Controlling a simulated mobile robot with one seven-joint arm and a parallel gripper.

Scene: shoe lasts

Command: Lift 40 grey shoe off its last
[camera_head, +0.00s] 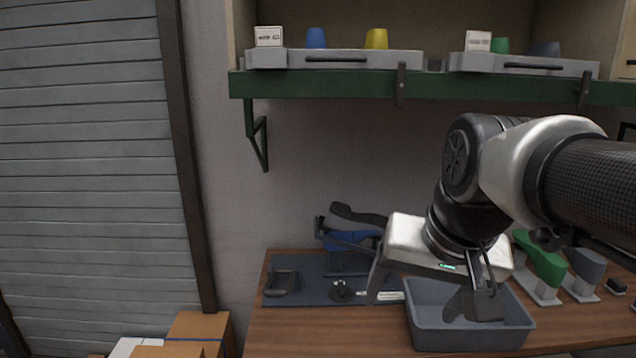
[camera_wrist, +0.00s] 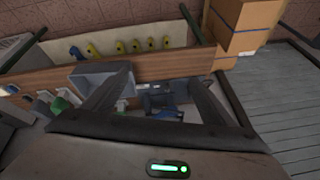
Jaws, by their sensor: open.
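A dark grey shoe (camera_head: 352,216) sits on top of a blue last (camera_head: 350,238), which is held on a dark stand at the back of the bench. My gripper (camera_head: 431,306) is open and empty, to the right of the shoe and nearer the camera, with its fingers pointing down. One finger hangs left of the grey bin and the other over it. In the wrist view my gripper (camera_wrist: 156,45) has its fingers spread wide. A blue part, probably the last (camera_wrist: 166,113), shows between them, partly hidden by the gripper body; the shoe is hard to make out there.
A grey bin (camera_head: 420,322) stands below my gripper. A blue-grey mat (camera_head: 305,263) carries a dark clamp-like part and a round knob. A green-edged shelf (camera_head: 310,87) hangs above. Cardboard boxes (camera_head: 195,330) stand left.

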